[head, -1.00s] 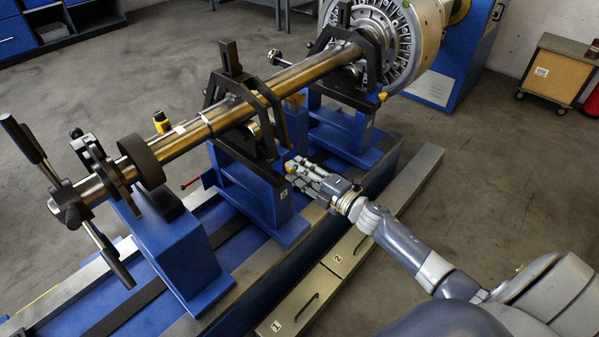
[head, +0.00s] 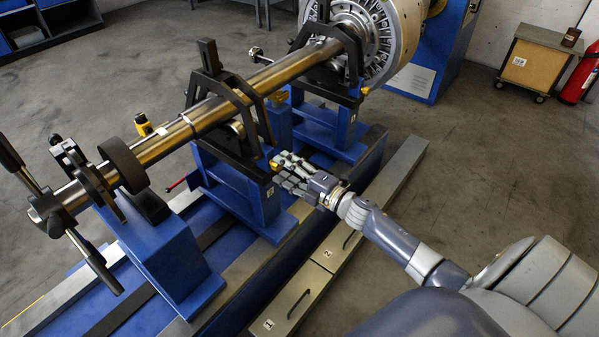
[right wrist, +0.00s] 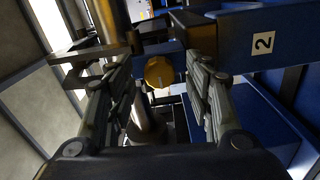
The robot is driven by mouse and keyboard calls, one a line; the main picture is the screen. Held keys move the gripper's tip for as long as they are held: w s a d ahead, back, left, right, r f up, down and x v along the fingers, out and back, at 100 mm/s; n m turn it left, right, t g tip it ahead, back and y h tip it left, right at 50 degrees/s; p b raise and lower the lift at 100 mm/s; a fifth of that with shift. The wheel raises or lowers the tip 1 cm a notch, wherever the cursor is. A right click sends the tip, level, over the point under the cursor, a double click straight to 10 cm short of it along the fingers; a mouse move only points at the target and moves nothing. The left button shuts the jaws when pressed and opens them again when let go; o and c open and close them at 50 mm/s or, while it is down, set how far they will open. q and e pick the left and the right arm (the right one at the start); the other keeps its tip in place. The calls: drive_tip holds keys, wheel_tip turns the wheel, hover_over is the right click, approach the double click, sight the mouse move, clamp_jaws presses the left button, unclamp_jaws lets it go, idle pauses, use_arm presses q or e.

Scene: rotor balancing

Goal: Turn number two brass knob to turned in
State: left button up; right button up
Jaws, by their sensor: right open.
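The number two brass knob (right wrist: 159,72) shows in the right wrist view, on the blue pedestal (right wrist: 255,35) that bears a "2" label. In the head view the knob (head: 274,165) is a small yellow spot at the pedestal's top edge (head: 232,181). My right gripper (head: 281,171) is at the knob. In the right wrist view its fingers (right wrist: 160,95) are open, one on each side of the knob, with gaps between. I cannot tell how far the fingertips reach past it. My left gripper is not in view.
A long steel shaft (head: 164,143) lies across the supports above the blue bed. Another yellow knob (head: 365,90) is on the farther pedestal. Grey drawers (head: 295,300) run along the bed's front.

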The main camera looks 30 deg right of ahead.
drive_tip(key=v, duration=1.1)
drive_tip(key=shift+s, duration=0.25)
drive_tip(key=shift+d, duration=0.1)
